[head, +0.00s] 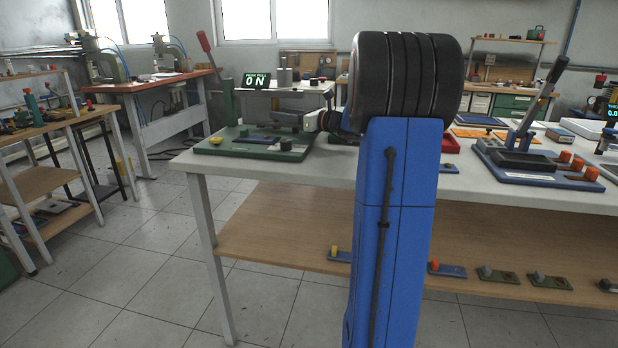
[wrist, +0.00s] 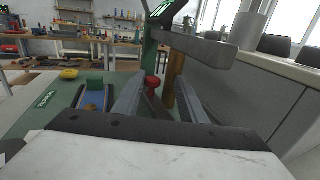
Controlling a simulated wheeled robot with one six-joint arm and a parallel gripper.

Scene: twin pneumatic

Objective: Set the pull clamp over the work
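The green fixture plate (head: 222,148) stands at the left end of the bench, and it also shows in the wrist view (wrist: 52,98). A green column (wrist: 151,55) rises from it, with a grey bar (wrist: 205,51) reaching right, probably the clamp arm. A blue pad with a small orange-brown block (wrist: 92,107) lies left of the column. A red knob (wrist: 152,83) shows between the two fingers of my gripper (wrist: 160,88). The fingers are apart, with gaps visible beside the knob. I cannot tell whether they touch it. In the head view my arm partly hides the gripper.
A red-handled lever (head: 205,44) stands upright at the fixture's left rear. A brown post (wrist: 174,80) stands close to my right finger. Another lever fixture (head: 515,160) is at right.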

